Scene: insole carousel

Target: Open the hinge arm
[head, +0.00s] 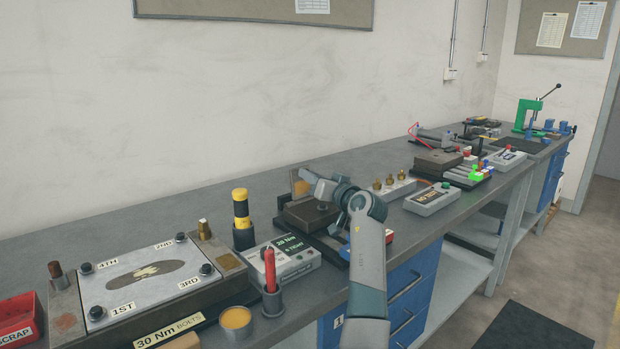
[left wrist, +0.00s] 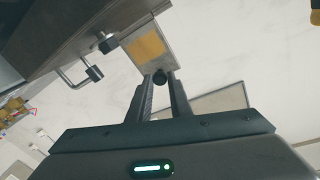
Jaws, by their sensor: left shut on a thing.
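The hinge arm (left wrist: 136,42) appears to be a pale metal plate with a yellow pad (left wrist: 148,48), seen in the left wrist view beside a dark brown block (left wrist: 70,32). In the head view the plate (head: 299,186) stands raised at the back of the brown block (head: 304,213), partly behind my gripper. The hinge itself is not clear. My right gripper is not in view.
Left of the block are a torque control box (head: 290,260), a yellow-black tool (head: 241,212) in a holder and a red screwdriver (head: 270,268) in a cup. A bolted plate fixture (head: 150,280) fills the front left. Brass parts (head: 388,182) stand to the right.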

